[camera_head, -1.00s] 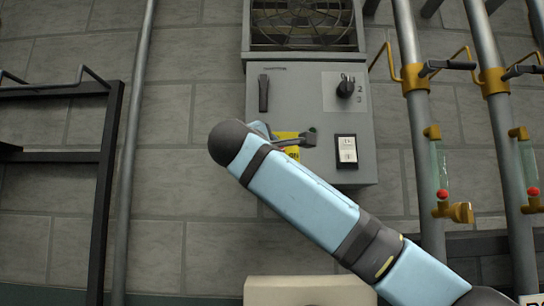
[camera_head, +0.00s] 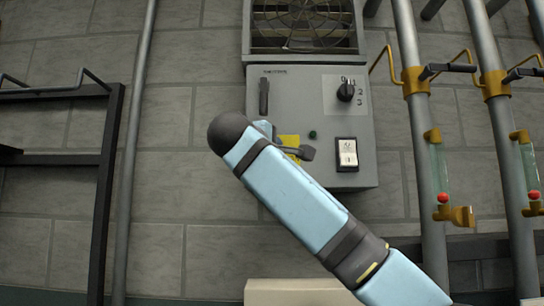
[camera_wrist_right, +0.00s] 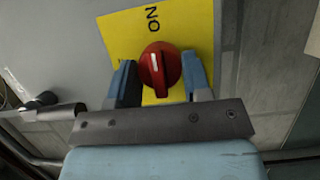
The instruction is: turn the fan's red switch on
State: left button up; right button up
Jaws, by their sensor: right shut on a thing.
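The red switch (camera_wrist_right: 160,69) is a round knob with a white pointer mark, on a yellow plate (camera_wrist_right: 112,32) lettered ON. In the right wrist view the mark points up, toward the lettering. My right gripper (camera_wrist_right: 160,82) has one finger on each side of the knob and is shut on it. In the head view my right forearm hides the knob; only part of the yellow plate (camera_head: 291,141) and part of my gripper show on the grey fan box (camera_head: 300,78). My left gripper is not in view.
The fan grille (camera_head: 303,22) is above. Pipes with yellow fittings (camera_head: 415,80) stand to the right; a dark frame (camera_head: 112,150) stands left.

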jog(key=o, duration=0.9)
jog(key=shift+s, duration=0.1)
jog(key=shift+s+a, duration=0.2)
jog(key=shift+s, duration=0.1)
jog(key=b+v, duration=0.2)
jog(key=v, duration=1.1)
jog(key=shift+d, duration=0.1)
